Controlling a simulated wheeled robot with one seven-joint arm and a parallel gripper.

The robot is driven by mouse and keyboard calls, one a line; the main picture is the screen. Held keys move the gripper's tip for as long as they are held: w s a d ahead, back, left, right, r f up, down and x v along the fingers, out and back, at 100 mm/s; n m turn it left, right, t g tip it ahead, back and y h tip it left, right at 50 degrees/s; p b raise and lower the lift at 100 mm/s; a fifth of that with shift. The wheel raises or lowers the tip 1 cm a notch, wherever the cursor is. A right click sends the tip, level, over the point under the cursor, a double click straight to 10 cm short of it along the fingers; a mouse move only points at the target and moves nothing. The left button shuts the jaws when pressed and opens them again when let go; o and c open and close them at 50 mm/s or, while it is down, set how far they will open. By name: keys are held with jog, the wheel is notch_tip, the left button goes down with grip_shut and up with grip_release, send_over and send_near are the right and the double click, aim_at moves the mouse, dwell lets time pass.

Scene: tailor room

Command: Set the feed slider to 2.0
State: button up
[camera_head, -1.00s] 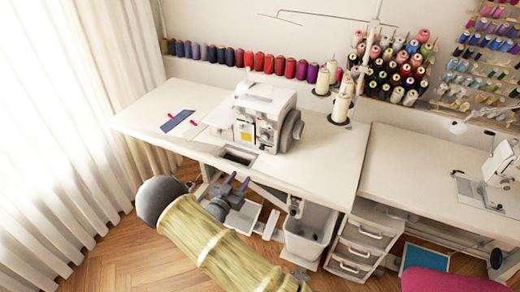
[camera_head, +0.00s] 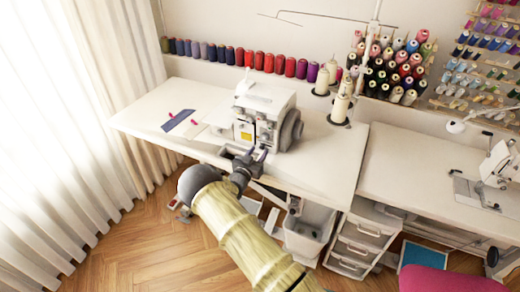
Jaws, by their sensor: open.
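A white serger sewing machine (camera_head: 266,112) stands on the white table (camera_head: 330,155). Its front panel has a yellow label, and small controls show at its lower right front. The feed slider is too small to tell apart, and its setting cannot be read. My gripper (camera_head: 254,155) is at the table's front edge, just in front of the machine's lower front, over the cut-out in the table. Its fingers are dark, open and small in view. Whether they touch the machine cannot be told.
A blue strip (camera_head: 178,120) with red clips lies on the table to the left. Cone threads (camera_head: 340,105) stand behind the machine on the right. A white drawer unit (camera_head: 352,245) and a bin (camera_head: 309,230) stand below. A second table (camera_head: 420,170) is at the right.

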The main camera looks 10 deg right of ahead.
aim_at(263, 147)
jog(key=shift+x, duration=1.45)
grip_shut()
jog(key=shift+a, duration=0.1)
